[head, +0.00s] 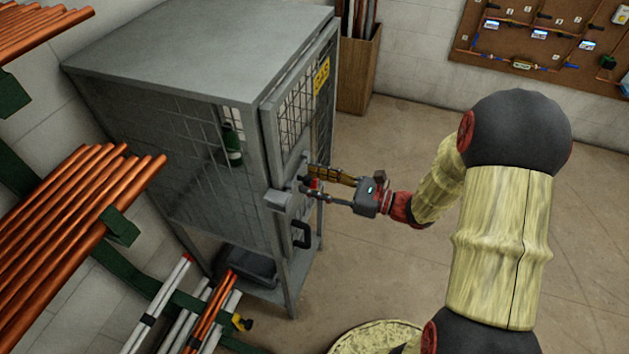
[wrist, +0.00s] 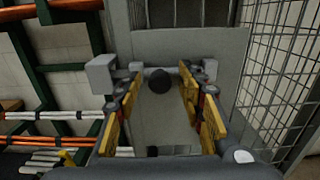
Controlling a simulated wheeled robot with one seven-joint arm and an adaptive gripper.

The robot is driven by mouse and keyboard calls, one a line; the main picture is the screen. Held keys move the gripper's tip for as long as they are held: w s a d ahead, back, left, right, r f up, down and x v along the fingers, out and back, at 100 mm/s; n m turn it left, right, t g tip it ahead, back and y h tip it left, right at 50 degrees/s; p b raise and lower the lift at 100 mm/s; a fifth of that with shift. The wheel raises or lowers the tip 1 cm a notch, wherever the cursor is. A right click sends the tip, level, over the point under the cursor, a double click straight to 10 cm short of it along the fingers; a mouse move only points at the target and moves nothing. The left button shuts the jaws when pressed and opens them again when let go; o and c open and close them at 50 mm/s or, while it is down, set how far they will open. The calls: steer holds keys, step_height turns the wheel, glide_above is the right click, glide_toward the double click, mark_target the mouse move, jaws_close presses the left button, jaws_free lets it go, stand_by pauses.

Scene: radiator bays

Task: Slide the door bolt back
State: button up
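The door bolt (wrist: 136,67) is a grey horizontal bar with block-like brackets on a grey plate of the cabinet door, in the wrist view. A dark round knob (wrist: 160,81) stands out from it. My gripper (wrist: 163,88) is open, with one yellow-padded finger on each side of the knob and a visible gap to both. In the head view my gripper (head: 313,184) reaches the front of the grey mesh cabinet (head: 175,50) at bolt height. The fingers partly hide the bolt there. The cabinet door (head: 297,120) appears closed.
A black door handle (head: 302,234) sits just below the bolt. A yellow GAS sign (head: 321,75) is on the door. Copper pipes (head: 75,215) on green racks stand at the left. A wooden bin (head: 357,75) stands behind the cabinet.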

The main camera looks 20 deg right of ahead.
steer(key=shift+c, duration=0.3)
jaws_close()
stand_by(0.6)
